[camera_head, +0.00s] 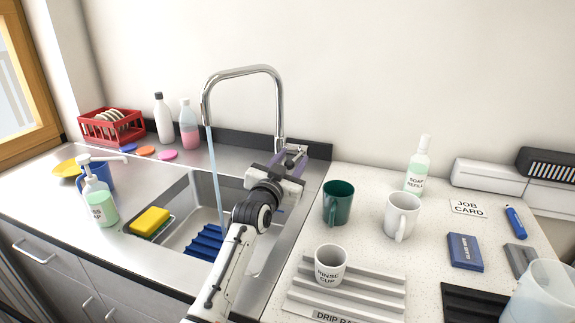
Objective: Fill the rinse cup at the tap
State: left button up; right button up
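The rinse cup (330,264), white and labelled, stands upright on the grey drip rack (376,296) to the right of the sink. The chrome tap (243,71) arches over the sink (176,234), and a thin stream of water (214,175) runs from its spout into the basin. My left gripper (291,157) is at the foot of the tap, by its handle, away from the cup. Its fingers are partly hidden, so I cannot tell whether it is open or shut on the handle. My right gripper is out of view.
A green mug (338,203) and a white mug (402,215) stand behind the drip rack. A blue rack (205,243) and a yellow sponge (150,221) are at the sink. A soap pump bottle (101,205) stands left. A translucent container (543,297) is front right.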

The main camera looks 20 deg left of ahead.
pick_arm(q)
jog(key=s, duration=1)
jog(key=shift+d, duration=0.25)
